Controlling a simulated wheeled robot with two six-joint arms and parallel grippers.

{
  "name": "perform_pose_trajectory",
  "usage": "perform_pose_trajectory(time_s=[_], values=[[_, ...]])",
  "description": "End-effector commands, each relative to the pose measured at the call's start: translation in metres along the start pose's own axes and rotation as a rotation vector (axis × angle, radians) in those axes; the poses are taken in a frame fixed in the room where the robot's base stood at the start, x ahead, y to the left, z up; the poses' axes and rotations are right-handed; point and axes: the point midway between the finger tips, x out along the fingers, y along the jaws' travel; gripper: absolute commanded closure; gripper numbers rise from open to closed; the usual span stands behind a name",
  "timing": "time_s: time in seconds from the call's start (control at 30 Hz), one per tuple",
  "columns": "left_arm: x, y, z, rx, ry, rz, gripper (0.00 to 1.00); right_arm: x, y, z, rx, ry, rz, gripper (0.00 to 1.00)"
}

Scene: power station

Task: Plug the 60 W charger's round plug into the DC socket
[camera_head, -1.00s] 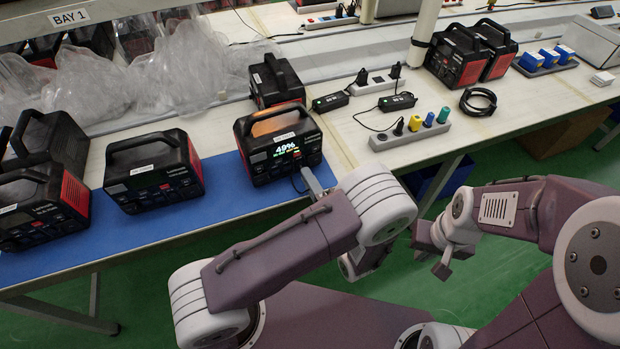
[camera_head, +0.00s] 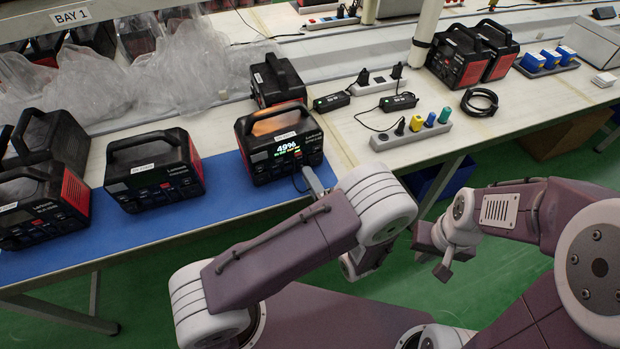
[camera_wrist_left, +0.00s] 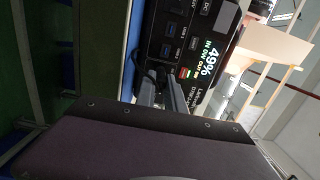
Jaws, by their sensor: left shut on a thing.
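The lit power station (camera_head: 258,165) stands on the blue mat, its display reading 49%. In the left wrist view its front (camera_wrist_left: 180,45) appears turned sideways, with blue USB ports and a DC label (camera_wrist_left: 206,8) at the top edge. My left gripper (camera_head: 311,180) is close to the lower right of that front. In the wrist view its fingers (camera_wrist_left: 168,95) reach towards the front and are shut; the small thing between them is mostly hidden, and I take it for the plug. A thin dark cord shows beside them. My right gripper (camera_head: 432,255) hangs over the green floor; its jaw opening is unclear.
Black charger bricks (camera_head: 331,102) and (camera_head: 398,102) lie on the white bench by a grey strip (camera_head: 428,134) with coloured plugs. A coiled black cable (camera_head: 479,101) lies right. Other power stations (camera_head: 153,172) stand left on the blue mat (camera_head: 140,225).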

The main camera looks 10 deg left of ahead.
Motion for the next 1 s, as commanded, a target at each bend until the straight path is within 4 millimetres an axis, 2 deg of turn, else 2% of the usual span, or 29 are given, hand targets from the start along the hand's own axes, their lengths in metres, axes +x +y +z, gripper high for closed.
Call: perform_pose_trajectory(time_s=[0.57,1.0], values=[[0.012,0.000,0.000,0.000,-0.001,0.000,1.00,0.002,0.000,0.000,0.000,0.000,0.000,1.00],[0.012,0.000,0.000,0.000,0.000,0.000,1.00,0.002,0.000,0.000,0.000,0.000,0.000,1.00]])
